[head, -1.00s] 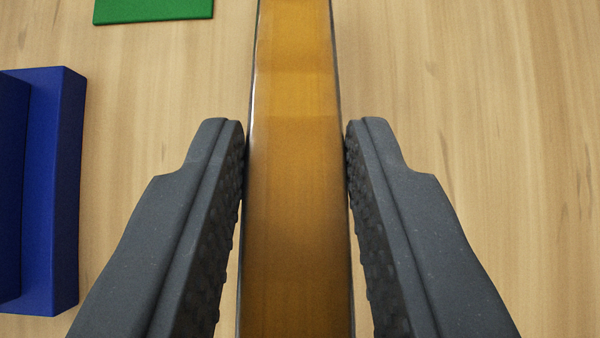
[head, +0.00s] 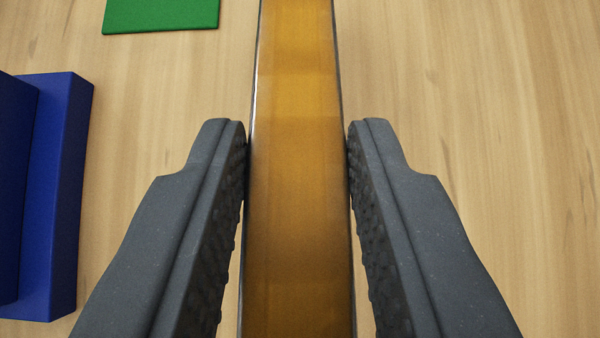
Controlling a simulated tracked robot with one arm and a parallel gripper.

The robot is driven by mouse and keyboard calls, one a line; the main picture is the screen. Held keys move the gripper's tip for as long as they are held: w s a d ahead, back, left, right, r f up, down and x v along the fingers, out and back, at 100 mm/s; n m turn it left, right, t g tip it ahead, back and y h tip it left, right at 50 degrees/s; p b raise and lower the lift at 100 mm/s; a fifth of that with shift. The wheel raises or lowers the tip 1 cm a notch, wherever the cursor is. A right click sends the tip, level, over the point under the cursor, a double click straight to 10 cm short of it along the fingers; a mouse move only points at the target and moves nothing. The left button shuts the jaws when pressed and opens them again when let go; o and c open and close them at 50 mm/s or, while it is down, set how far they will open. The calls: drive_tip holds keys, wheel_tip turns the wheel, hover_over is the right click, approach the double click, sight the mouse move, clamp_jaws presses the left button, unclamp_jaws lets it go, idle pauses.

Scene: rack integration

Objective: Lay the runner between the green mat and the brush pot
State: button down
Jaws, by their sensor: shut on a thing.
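The runner (head: 297,180) is a long orange-brown strip with dark and shiny edges, running from the bottom to the top of the head view. My gripper (head: 298,150) is shut on it, with one dark finger at each long side. Both ends of the runner lie outside the view. The green mat (head: 160,14) shows in part at the top, left of the runner, cut off by the frame edge. A gap of bare wood separates them in the picture. The brush pot is not in view.
A blue block-shaped thing with a step (head: 58,190) stands at the left edge, partly out of view. The light wooden surface (head: 490,130) is clear to the right of the runner.

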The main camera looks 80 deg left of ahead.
drive_tip(key=shift+d+f, duration=0.1)
idle(0.3)
drive_tip(key=c, duration=1.1)
unclamp_jaws()
drive_tip(key=shift+o, duration=0.2)
drive_tip(key=shift+r+b, duration=0.5)
drive_tip(key=shift+r, duration=0.15)
drive_tip(key=shift+s+r+b, duration=0.2)
drive_tip(key=shift+r+b, duration=0.05)
drive_tip(key=shift+r, duration=0.35)
drive_tip(key=shift+s+r+b, duration=0.2)
drive_tip(key=shift+r, duration=0.35)
drive_tip(key=s+b, duration=0.1)
drive_tip(key=s, duration=0.4)
drive_tip(key=s+r+b, duration=0.1)
drive_tip(key=s, duration=0.4)
drive_tip(key=s+b, duration=0.1)
drive_tip(key=s, duration=0.4)
drive_tip(key=shift+s+r, duration=0.1)
drive_tip(key=shift+r, duration=0.1)
